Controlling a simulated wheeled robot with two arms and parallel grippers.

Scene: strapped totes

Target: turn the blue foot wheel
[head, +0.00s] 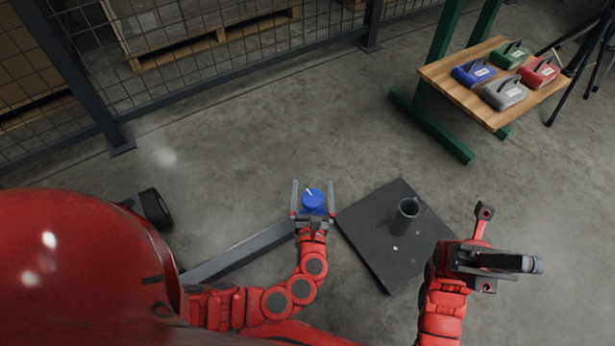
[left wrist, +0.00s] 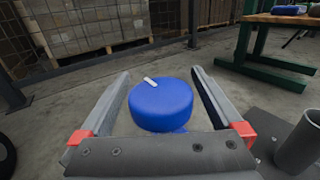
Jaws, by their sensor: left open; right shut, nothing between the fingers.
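The blue foot wheel (head: 313,198) is a round blue knob with a small white mark on top. It stands at the end of a dark bar, low near the floor. In the left wrist view the wheel (left wrist: 161,106) sits between the two fingers, with a gap on each side. My left gripper (head: 314,194) is open, with its fingers on either side of the wheel. My right gripper (head: 535,264) is shut and empty, apart from the wheel at the lower right.
A black square plate (head: 372,222) with a short upright tube (head: 404,214) lies right of the wheel. A wooden bench (head: 444,77) with several coloured cases stands at the upper right. A mesh fence (head: 230,56) runs along the back. The floor between is clear.

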